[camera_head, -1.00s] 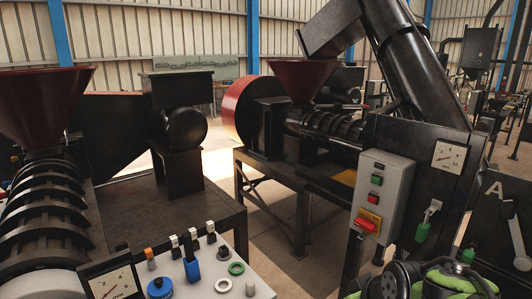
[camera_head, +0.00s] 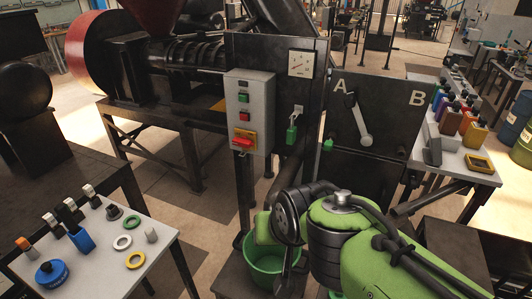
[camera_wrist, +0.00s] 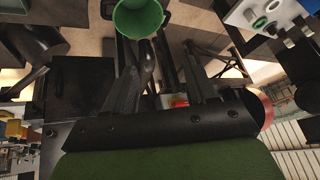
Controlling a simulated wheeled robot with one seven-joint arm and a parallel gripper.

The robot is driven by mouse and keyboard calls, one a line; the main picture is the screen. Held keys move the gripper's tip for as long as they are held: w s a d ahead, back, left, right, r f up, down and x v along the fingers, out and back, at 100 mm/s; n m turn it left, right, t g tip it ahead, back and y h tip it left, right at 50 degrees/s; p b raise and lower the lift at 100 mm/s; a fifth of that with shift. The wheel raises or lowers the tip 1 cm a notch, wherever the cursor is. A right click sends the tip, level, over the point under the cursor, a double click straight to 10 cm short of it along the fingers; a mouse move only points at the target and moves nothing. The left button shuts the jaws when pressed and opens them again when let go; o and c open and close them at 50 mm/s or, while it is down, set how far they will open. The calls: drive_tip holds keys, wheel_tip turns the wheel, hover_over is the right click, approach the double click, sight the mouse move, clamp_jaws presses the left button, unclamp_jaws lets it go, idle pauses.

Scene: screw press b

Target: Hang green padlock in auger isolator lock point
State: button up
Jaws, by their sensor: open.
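A small green padlock (camera_head: 291,135) hangs below the white gauge on the dark panel, just right of the grey control box, in the head view. A second small green thing (camera_head: 328,145) hangs at the lower left of the panel marked A and B. The isolator switch (camera_head: 243,140), a red handle on a yellow plate, is low on the grey box. In the wrist view, my gripper (camera_wrist: 160,72) has its two dark fingers apart with nothing seen between them. In the head view my fingertips cannot be made out behind my arm. Lock-point details are too small to tell.
A green bucket (camera_head: 265,262) stands below the control box; it also shows in the wrist view (camera_wrist: 138,16). A light table (camera_head: 95,265) with rings and switches is at left. A shelf with coloured bottles (camera_head: 452,155) is at right. A lever (camera_head: 360,122) is on the A/B panel.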

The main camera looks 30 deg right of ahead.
drive_tip(key=w+d+f+m+h+b, duration=0.1)
drive_tip(key=w+d+f+m+h, duration=0.35)
drive_tip(key=w+d, duration=0.5)
drive_tip(key=m+t+h+b, duration=0.1)
drive_tip(key=t+h+b, duration=0.1)
drive_tip(key=t+h, duration=0.5)
approach(289, 134)
drive_tip(key=w+d+g+h+p, duration=0.1)
drive_tip(key=w+d, duration=0.3)
drive_tip(key=w+d+g+p, duration=0.1)
drive_tip(key=w+d, duration=0.3)
drive_tip(key=shift+w+d+h, duration=0.25)
drive_tip(key=shift+d+h, duration=0.1)
drive_tip(key=shift+d, duration=0.05)
